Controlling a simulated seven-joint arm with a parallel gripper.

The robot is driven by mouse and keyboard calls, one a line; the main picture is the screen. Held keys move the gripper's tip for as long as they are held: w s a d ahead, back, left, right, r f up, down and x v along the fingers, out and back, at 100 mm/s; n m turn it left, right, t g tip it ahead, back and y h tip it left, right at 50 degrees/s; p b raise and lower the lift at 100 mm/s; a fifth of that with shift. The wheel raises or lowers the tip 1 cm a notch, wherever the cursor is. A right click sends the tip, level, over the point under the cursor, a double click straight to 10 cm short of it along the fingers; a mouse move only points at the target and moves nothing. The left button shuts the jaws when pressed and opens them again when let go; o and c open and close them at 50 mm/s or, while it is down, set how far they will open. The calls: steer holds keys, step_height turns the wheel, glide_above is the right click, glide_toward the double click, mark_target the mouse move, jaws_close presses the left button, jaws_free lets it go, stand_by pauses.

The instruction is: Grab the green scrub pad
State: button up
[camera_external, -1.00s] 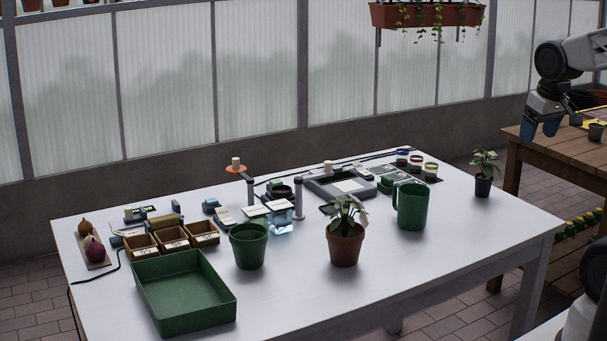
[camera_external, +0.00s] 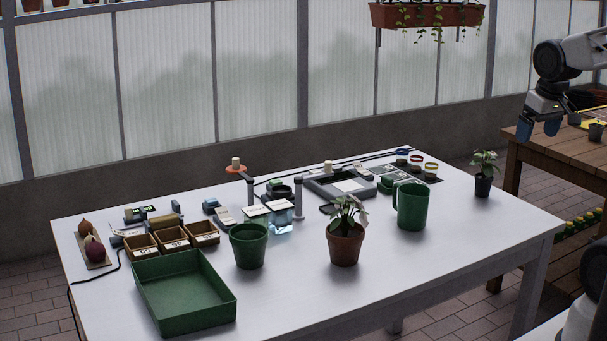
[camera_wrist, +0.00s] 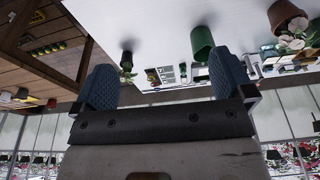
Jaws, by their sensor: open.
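A small green block-like item (camera_external: 386,184), which looks like the scrub pad, lies on the white table just left of the green pitcher (camera_external: 412,207). It is too small for me to tell its texture. My gripper (camera_external: 538,129) is high at the right, beyond the table's right end and well away from the pad. Its blue fingers are spread with nothing between them. They also show apart in the wrist view (camera_wrist: 160,78), where the scene looks upside down and the pad is hard to make out.
The white table (camera_external: 460,245) holds a potted plant (camera_external: 345,245), a green pot (camera_external: 249,247), a green tray (camera_external: 185,318) and a small black pot (camera_external: 483,187). Several jars and devices crowd the back. A wooden table (camera_external: 525,146) stands right. The table's front right is clear.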

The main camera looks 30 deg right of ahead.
steer(key=w+a+f+m+g+y, duration=0.25)
steer(key=w+m+y, duration=0.2)
steer(key=w, duration=0.95)
steer(key=m+t+y, duration=0.5)
steer(key=m+y, duration=0.3)
steer(key=m, duration=1)
glide_toward(387, 181)
steer(key=shift+w+a+f, duration=0.2)
steer(key=shift+w+f, duration=0.25)
steer(key=shift+w+a+f, duration=0.2)
steer(key=shift+w+f, duration=0.2)
steer(key=shift+w, duration=0.1)
steer(key=shift+n, duration=0.25)
steer(key=shift+x, duration=1.3)
steer(key=shift+x, duration=2.55)
